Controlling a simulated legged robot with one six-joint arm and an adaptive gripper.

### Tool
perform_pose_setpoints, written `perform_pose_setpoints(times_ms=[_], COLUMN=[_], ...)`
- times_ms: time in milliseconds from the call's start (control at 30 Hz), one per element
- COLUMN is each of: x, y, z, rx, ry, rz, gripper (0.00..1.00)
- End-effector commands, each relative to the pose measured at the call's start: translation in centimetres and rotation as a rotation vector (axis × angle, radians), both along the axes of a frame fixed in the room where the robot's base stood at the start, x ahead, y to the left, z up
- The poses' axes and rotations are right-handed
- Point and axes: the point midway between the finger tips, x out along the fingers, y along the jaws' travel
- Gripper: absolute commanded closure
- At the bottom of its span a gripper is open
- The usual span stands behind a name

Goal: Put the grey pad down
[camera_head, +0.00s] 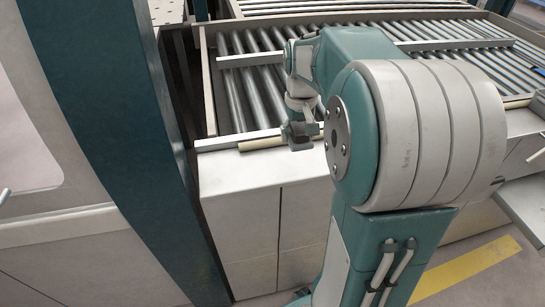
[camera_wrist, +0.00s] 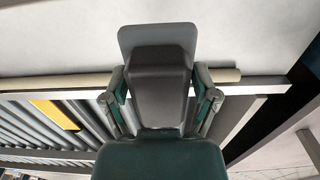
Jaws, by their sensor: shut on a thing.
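The pad is beside the beige bar and over the pale cabinet front. I cannot tell whether it touches either one.
The beige bar (camera_head: 270,143) runs along the conveyor's front edge, above the pale cabinet (camera_head: 240,195). A dark teal post (camera_head: 120,130) stands at left. A metal rail (camera_head: 440,44) crosses the rollers. My arm hides much of the right side. A yellow floor stripe (camera_head: 465,270) lies lower right.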

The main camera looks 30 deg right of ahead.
Motion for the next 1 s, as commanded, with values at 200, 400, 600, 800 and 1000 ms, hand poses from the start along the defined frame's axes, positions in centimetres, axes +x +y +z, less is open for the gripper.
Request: perform_pose_setpoints(times_ms=[200, 400, 600, 800, 1000], x=[2.4, 3.5, 4.0, 4.1, 4.1], y=[2.7, 3.9, 4.6, 4.5, 4.5], z=[-3.6, -5.5, -7.9, -9.6, -9.5], rx=[0.001, 0.0, 0.001, 0.0, 0.0], ry=[0.004, 0.001, 0.005, 0.0, -0.001], rz=[0.003, 0.0, -0.001, 0.0, 0.0], gripper=[0.67, 0.67, 0.67, 0.67, 0.67])
